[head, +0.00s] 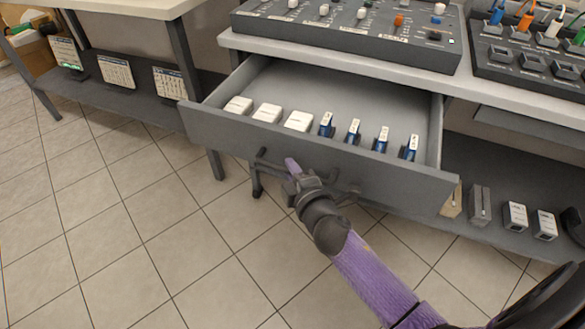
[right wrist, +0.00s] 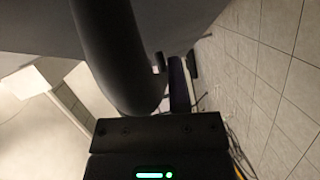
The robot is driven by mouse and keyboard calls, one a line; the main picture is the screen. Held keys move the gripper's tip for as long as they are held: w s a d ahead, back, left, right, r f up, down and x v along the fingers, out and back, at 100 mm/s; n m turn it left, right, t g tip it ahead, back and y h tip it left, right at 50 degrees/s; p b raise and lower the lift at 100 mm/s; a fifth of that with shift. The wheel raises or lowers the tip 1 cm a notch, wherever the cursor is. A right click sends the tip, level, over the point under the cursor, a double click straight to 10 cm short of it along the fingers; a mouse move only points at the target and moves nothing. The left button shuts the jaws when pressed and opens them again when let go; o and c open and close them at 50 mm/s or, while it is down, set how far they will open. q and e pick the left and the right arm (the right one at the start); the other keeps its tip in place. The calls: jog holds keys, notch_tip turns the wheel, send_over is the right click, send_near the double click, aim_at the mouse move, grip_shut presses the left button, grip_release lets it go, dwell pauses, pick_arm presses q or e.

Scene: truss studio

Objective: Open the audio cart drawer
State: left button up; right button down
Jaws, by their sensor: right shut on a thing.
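The audio cart drawer (head: 330,160) is grey and stands pulled out from under the cart top, its inside open to view. Its dark bar handle (head: 260,165) runs along the lower front. My right gripper (head: 294,172) is at the handle, in front of the drawer face, and is shut on it. The arm hides part of the handle. In the right wrist view the handle (right wrist: 115,55) is a thick dark curved bar just beyond the gripper body. My left gripper is not in view.
In the drawer lie white boxes (head: 268,113) and several blue items with white tags (head: 353,130). A mixer (head: 350,30) stands on the cart top (head: 300,47). Small boxes stand on the lower shelf (head: 480,175) at right. A table with a lower shelf (head: 130,105) is at left. Tiled floor (head: 120,230) is clear.

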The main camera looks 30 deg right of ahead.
jog(key=c, duration=0.6)
grip_release()
jog(key=shift+s, duration=0.25)
pick_arm(q)
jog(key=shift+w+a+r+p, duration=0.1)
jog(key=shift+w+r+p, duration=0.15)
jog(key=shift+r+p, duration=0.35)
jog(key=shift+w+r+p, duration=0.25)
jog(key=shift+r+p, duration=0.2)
jog(key=shift+p, duration=0.15)
pick_arm(e)
jog(key=s, duration=0.3)
jog(key=s+r, duration=0.1)
jog(key=s, duration=0.5)
jog(key=shift+s+a+r, duration=0.2)
jog(key=shift+a, duration=0.1)
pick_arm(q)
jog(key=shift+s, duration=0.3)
